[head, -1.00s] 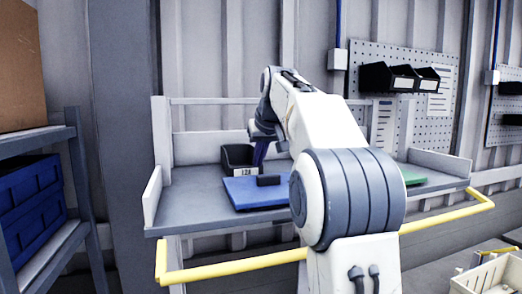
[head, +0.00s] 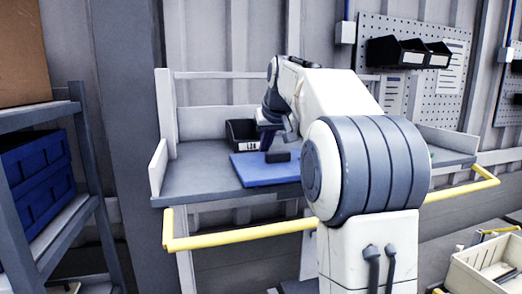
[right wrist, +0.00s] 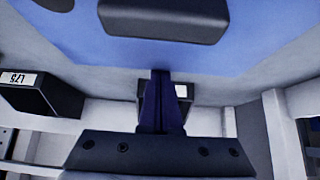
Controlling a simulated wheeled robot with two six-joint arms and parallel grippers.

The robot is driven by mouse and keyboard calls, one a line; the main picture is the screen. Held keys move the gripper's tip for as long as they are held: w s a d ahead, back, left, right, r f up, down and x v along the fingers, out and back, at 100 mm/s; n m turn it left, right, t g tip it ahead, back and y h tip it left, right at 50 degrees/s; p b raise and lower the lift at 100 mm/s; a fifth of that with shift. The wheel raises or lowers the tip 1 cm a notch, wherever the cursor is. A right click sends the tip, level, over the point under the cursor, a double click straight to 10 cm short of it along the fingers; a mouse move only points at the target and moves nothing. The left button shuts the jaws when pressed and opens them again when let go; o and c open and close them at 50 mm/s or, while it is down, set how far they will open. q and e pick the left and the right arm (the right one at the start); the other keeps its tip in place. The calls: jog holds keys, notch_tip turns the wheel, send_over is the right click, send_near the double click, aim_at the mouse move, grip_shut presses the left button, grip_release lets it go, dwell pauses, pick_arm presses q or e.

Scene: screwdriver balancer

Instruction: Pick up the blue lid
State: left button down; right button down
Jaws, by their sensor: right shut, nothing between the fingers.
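The blue lid (head: 252,174) lies flat on the grey workbench, with a dark block-shaped handle (head: 278,156) on top. In the right wrist view the lid (right wrist: 110,48) fills the upper part and its handle (right wrist: 165,6) is cut by the top edge. My right gripper (head: 266,147) is above the lid, just left of the handle in the head view. Its dark purple fingers (right wrist: 160,74) are together and empty, apart from the handle in the wrist view. My right arm hides the lid's right part. My left gripper is not in view.
A black labelled bin (head: 238,133) stands behind the lid; a bin (right wrist: 40,92) also shows in the wrist view. A yellow rail (head: 240,233) runs along the bench (head: 195,178) front. A shelf with blue crates (head: 38,170) is at left. A cream crate (head: 490,265) is lower right.

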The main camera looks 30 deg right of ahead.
aim_at(278, 161)
jog(key=s, duration=0.1)
jog(key=s+b, duration=0.1)
jog(key=s+a, duration=0.1)
jog(key=shift+s+f, duration=0.15)
jog(key=shift+f, duration=0.1)
jog(key=shift+s+r, duration=0.1)
jog(key=shift+s, duration=0.25)
